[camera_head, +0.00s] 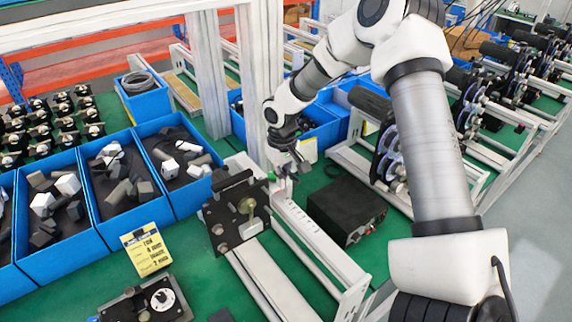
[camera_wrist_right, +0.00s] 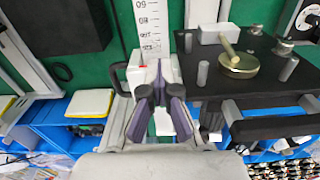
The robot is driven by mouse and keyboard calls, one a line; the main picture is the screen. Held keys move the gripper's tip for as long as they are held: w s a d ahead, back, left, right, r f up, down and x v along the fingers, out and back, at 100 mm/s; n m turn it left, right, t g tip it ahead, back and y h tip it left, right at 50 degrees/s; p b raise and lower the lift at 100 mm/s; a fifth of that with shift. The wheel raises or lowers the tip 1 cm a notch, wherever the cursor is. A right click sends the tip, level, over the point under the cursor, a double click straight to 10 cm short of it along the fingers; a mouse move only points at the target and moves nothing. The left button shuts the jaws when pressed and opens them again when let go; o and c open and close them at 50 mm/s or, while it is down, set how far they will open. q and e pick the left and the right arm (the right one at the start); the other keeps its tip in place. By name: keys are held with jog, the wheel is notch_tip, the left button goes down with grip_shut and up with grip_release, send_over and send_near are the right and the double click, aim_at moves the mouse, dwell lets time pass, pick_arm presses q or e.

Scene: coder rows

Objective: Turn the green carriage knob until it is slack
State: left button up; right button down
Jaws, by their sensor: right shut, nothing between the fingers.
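The carriage is a dark plate unit (camera_head: 222,222) on the pale rails, and it also shows at the right of the wrist view (camera_wrist_right: 275,85). A round olive-brass knob (camera_head: 246,205) with a small lever sits on the plate; it also shows in the wrist view (camera_wrist_right: 238,65). My right gripper (camera_head: 290,168) is above the rail beside the carriage, apart from the knob. In the wrist view its fingers (camera_wrist_right: 160,85) are shut and empty, pointing toward a white scale strip (camera_wrist_right: 151,28). My left gripper is out of view.
A black box (camera_head: 345,208) stands right of the rails. Blue bins (camera_head: 107,220) with dark and white blocks line the left. A yellow note (camera_head: 146,250) and a black dial unit (camera_head: 148,303) lie at the front left. A pale upright post (camera_head: 263,75) stands behind my gripper.

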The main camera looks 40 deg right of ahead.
jog(key=n, duration=0.1)
jog(key=d+n, duration=0.1)
jog(key=n, duration=0.1)
jog(key=d+n, duration=0.1)
jog(key=n, duration=0.1)
jog(key=shift+s+d, duration=0.25)
jog(key=shift+s, duration=0.05)
jog(key=shift+a, duration=0.1)
jog(key=w+d+n, duration=0.1)
jog(key=n, duration=0.2)
jog(key=d+n, duration=0.1)
jog(key=n, duration=0.2)
jog(key=w+d+n, duration=0.1)
jog(key=d+n, duration=0.1)
jog(key=n, duration=0.1)
jog(key=shift+w+d, duration=0.1)
jog(key=shift+w, duration=0.25)
jog(key=shift+w+d+n, duration=0.15)
jog(key=shift+n, duration=0.45)
jog(key=c, duration=0.9)
grip_release()
jog(key=shift+o, duration=0.2)
